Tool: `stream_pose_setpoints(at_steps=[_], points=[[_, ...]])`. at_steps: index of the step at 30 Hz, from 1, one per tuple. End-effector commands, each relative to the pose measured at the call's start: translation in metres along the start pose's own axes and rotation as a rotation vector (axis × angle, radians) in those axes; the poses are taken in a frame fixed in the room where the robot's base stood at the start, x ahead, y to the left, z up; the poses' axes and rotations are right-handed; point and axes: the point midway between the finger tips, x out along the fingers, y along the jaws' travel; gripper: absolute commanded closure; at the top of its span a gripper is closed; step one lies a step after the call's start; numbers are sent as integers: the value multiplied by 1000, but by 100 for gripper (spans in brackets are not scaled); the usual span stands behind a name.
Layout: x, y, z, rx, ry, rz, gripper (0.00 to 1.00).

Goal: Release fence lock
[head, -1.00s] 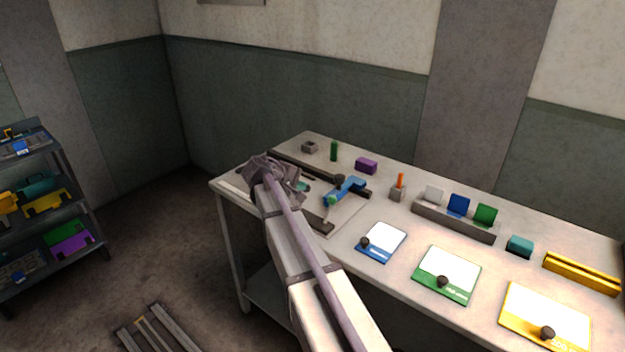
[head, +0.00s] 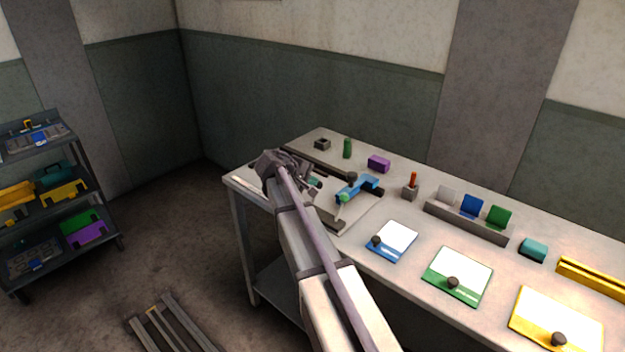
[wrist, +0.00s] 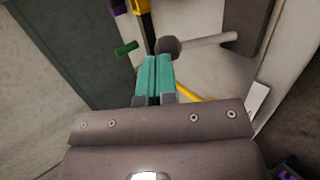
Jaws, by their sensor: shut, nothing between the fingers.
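My gripper (head: 316,183) is over the far left part of the bench, above a grey base plate (head: 352,222) that carries a blue fixture (head: 362,186) with a dark knob (head: 352,178) and a small green tip (head: 342,197). In the wrist view my teal fingers (wrist: 153,78) are together, with nothing between them. A dark round knob (wrist: 168,46) on a grey rod (wrist: 208,40) lies just beyond the fingertips; I cannot tell whether they touch. A small green piece (wrist: 127,48) lies left of the fingers. I cannot tell which part is the fence lock.
Behind the fixture stand a green cylinder (head: 347,148) and a purple block (head: 378,163). To the right are an orange-topped holder (head: 411,188), a rack (head: 466,224) of coloured plates, and blue (head: 392,241), green (head: 458,275) and yellow (head: 556,320) boards with knobs. A shelf (head: 60,190) stands left.

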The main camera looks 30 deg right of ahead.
Motion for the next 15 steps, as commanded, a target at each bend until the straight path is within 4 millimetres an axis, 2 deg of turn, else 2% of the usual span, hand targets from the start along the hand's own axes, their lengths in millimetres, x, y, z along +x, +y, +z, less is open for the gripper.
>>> stream_pose_setpoints(at_steps=[1, 9, 15], points=[[-12, 6, 2, 0, 0, 0, 100], [-78, 15, 4, -1, 0, 1, 100], [-117, 16, 4, 0, -1, 0, 100]])
